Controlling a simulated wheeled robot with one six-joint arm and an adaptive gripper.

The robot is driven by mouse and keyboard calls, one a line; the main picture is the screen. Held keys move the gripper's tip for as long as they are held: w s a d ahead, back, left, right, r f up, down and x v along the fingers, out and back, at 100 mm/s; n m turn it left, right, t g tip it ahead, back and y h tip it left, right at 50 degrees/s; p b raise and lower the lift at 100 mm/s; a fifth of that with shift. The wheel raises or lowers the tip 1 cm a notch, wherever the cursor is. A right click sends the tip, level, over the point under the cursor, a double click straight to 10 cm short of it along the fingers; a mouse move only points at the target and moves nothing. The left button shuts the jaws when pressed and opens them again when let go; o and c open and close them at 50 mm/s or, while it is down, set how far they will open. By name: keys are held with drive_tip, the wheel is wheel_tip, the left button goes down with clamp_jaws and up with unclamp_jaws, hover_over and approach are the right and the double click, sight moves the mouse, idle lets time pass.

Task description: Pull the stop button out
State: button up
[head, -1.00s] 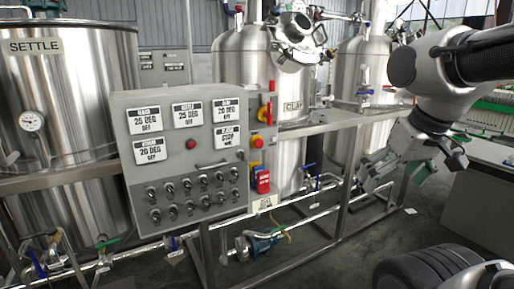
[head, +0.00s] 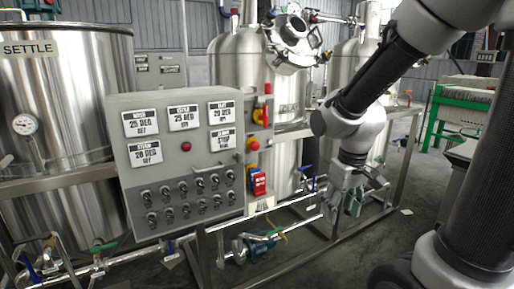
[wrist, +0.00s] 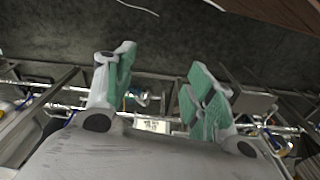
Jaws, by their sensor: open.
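The stop button (head: 252,145), a red knob on a yellow base, sits on the narrow grey plate at the right side of the control panel (head: 150,215) in the head view. It is too small to tell whether it is pressed in. My gripper (head: 343,212) hangs to the right of the button and lower, well apart from it. It also shows in the wrist view (wrist: 163,88), with green-padded fingers spread and nothing between them. The button is not visible in the wrist view.
A red-and-yellow rotary switch (head: 261,115) is above the button, and red tags (head: 258,184) hang below it. The SETTLE tank (head: 70,95) stands behind at left. Steel frame rails and pipes (head: 300,205) run below and beside my gripper. Floor shows in front.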

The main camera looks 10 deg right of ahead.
drive_tip(key=w+a+f+n+t+y, duration=0.1)
drive_tip(key=w+a+f+t, duration=0.3)
drive_tip(key=w+f, duration=0.75)
drive_tip(key=n+t+y, duration=0.1)
drive_tip(key=t+y, duration=0.4)
drive_tip(key=t, duration=0.7)
approach(256, 146)
drive_tip(key=w, duration=0.2)
drive_tip(key=x, duration=0.7)
drive_tip(key=shift+w+a, duration=0.2)
drive_tip(key=shift+a, duration=0.15)
